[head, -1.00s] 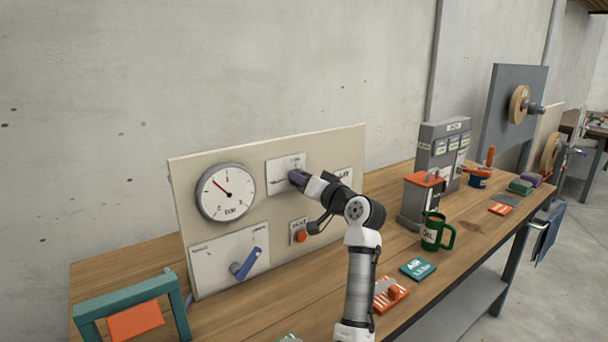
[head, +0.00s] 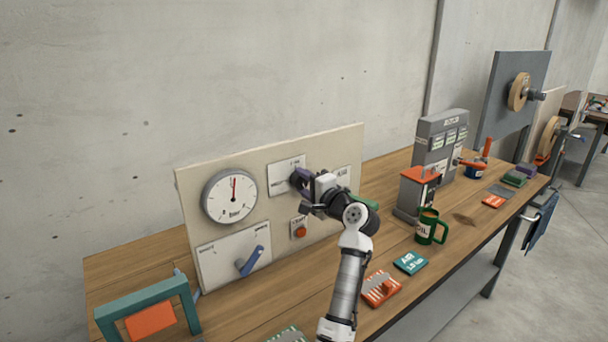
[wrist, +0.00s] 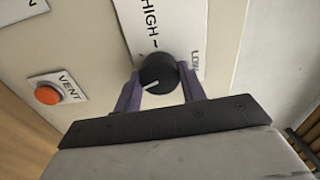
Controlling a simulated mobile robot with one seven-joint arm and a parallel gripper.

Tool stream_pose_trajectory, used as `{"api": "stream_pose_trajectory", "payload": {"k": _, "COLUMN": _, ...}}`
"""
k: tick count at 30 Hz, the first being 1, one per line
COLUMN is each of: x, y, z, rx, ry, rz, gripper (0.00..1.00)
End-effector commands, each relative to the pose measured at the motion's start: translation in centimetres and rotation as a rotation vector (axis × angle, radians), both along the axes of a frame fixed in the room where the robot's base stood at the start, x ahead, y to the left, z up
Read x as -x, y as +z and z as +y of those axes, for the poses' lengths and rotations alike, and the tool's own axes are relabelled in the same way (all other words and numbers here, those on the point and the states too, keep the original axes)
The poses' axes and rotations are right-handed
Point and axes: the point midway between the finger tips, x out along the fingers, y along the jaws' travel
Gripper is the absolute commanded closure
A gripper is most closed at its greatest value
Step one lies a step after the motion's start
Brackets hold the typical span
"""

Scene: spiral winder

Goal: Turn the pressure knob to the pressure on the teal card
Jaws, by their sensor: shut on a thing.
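The black pressure knob (wrist: 158,74) sits on a white plate marked HIGH and LOW, its white pointer line visible in the wrist view. My gripper (wrist: 160,88) is shut on the knob, with one purple finger on each side of it. In the head view my gripper (head: 301,181) is at the plate and mostly hides the knob. The round pressure gauge (head: 217,204) is at the panel's upper left, its red needle pointing almost straight up. The teal card (head: 411,263) lies flat on the bench to the right; it reads AIR and a bar value too small to read surely.
A red VENT button (wrist: 47,95) is beside the knob plate. A blue lever (head: 251,261) is low on the panel (head: 282,230). An orange card (head: 381,287), a green OIL mug (head: 429,228) and a grey-and-red box (head: 416,194) stand or lie on the bench.

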Motion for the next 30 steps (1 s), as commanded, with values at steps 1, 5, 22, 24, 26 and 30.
{"api": "stream_pose_trajectory", "payload": {"k": 1, "x": -0.01, "y": 0.35, "z": -0.06, "rx": -0.036, "ry": -0.001, "rz": 0.027, "gripper": 0.82}}
{"api": "stream_pose_trajectory", "payload": {"k": 5, "x": -0.01, "y": 0.29, "z": -0.05, "rx": -0.136, "ry": -0.001, "rz": 0.099, "gripper": 0.82}}
{"api": "stream_pose_trajectory", "payload": {"k": 22, "x": 0.00, "y": -0.11, "z": -0.07, "rx": -0.568, "ry": -0.002, "rz": 0.411, "gripper": 0.82}}
{"api": "stream_pose_trajectory", "payload": {"k": 24, "x": 0.00, "y": -0.11, "z": -0.07, "rx": -0.616, "ry": -0.002, "rz": 0.447, "gripper": 0.82}}
{"api": "stream_pose_trajectory", "payload": {"k": 26, "x": 0.01, "y": -0.11, "z": -0.06, "rx": -0.656, "ry": -0.002, "rz": 0.475, "gripper": 0.82}}
{"api": "stream_pose_trajectory", "payload": {"k": 30, "x": 0.01, "y": -0.11, "z": -0.04, "rx": -0.734, "ry": -0.001, "rz": 0.533, "gripper": 0.82}}
